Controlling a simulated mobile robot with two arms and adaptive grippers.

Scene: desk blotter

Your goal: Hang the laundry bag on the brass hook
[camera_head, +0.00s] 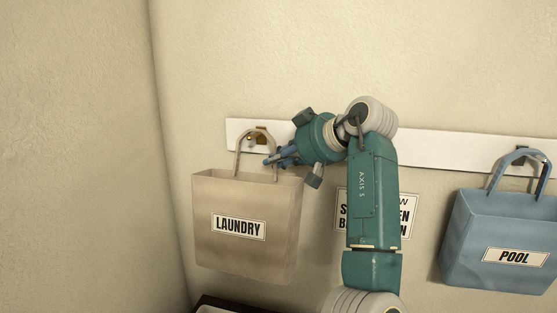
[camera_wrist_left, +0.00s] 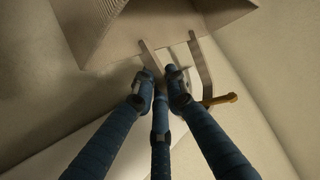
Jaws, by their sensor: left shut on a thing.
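The laundry bag (camera_head: 210,195) is beige with a LAUNDRY label and hangs upright in front of the wall, left of centre. Its handle loop reaches up to the brass hook (camera_head: 260,130) on the white rail. My left gripper (camera_head: 272,160) comes from the right and is shut on the right side of the handle. In the left wrist view the fingers (camera_wrist_left: 163,80) close at a handle strap above the bag (camera_wrist_left: 130,30). The brass hook (camera_wrist_left: 220,99) shows beside the other strap there. I cannot tell whether the handle rests on the hook. My right gripper is out of view.
A blue POOL bag (camera_head: 480,235) hangs from the white rail (camera_head: 450,148) at the right. A sign (camera_head: 408,215) on the wall is partly hidden behind my left arm. A side wall (camera_head: 80,150) stands close at the left. A dark-edged object (camera_head: 215,303) shows at the bottom.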

